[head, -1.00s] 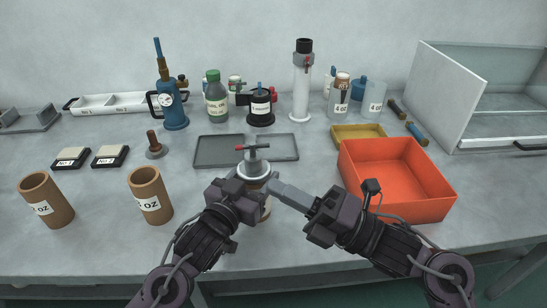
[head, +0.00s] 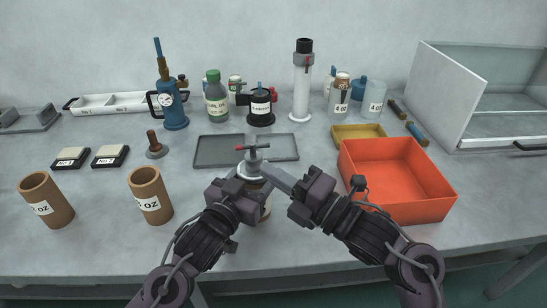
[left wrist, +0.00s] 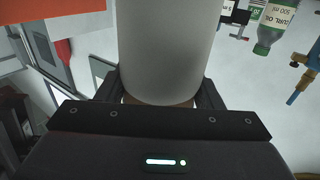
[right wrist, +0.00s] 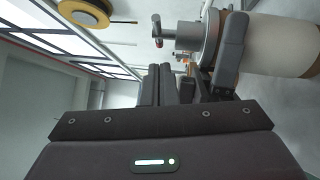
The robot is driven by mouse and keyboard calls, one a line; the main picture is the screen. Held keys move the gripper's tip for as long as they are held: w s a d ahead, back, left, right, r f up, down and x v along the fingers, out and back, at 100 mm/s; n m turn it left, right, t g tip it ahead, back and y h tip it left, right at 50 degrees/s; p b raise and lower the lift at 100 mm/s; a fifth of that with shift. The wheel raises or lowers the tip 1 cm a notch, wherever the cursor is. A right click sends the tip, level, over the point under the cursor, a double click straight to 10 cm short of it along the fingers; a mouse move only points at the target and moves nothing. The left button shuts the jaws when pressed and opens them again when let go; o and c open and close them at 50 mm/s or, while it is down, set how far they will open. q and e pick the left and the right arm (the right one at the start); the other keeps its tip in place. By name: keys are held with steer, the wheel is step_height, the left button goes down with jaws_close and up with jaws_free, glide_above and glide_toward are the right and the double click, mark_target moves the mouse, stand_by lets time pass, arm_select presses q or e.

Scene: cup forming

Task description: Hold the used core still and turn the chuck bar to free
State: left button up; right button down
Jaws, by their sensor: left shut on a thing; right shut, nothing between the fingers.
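The used core (head: 266,207) stands upright at the front middle of the bench, mostly hidden by my arms. In the left wrist view it is a pale cylinder (left wrist: 168,50) between the fingers. A grey metal chuck (head: 252,170) tops it, with the red-tipped chuck bar (head: 252,148) across its stem. My left gripper (head: 247,186) is shut around the core below the chuck. My right gripper (head: 266,168) is shut and empty, its fingertips beside the chuck's right side, just below the bar. In the right wrist view the chuck (right wrist: 190,38) is just beyond the closed fingers (right wrist: 157,70).
A grey tray (head: 215,152) lies right behind the chuck. An orange bin (head: 400,205) stands close to the right of my right arm. Two brown tubes (head: 150,195) stand to the left. Bottles and tools line the back; the bench between tubes and left arm is clear.

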mark_target(262, 145)
steer(key=shift+w+r, duration=0.15)
steer(key=shift+w, duration=0.8)
steer(key=shift+w+r, duration=0.15)
steer(key=shift+w, duration=0.75)
steer(key=shift+w+d+n+g+y, duration=0.2)
steer(key=shift+n+g+y, duration=0.4)
steer(key=shift+g, duration=0.2)
steer(key=shift+w+d+n+g+y, duration=0.2)
steer(key=shift+n+g+y, duration=0.35)
steer(key=shift+g, duration=0.25)
steer(key=w+n+g+y, duration=0.1)
steer(key=n+g, duration=0.1)
steer(key=g, duration=0.1)
steer(key=w+n+g, duration=0.1)
steer(key=n+g, duration=0.1)
steer(key=g, duration=0.2)
steer(key=w+n+g+y, duration=0.1)
steer(key=n+g, duration=0.1)
steer(key=g, duration=0.2)
steer(key=shift+d+r+n+y, duration=0.1)
steer(key=shift+d+n+y, duration=0.25)
steer(key=w+a+n+g, duration=0.1)
steer(key=w+a+g, duration=0.1)
steer(key=w+a, duration=0.2)
steer(key=shift+a, duration=0.15)
steer(key=shift+w, duration=0.1)
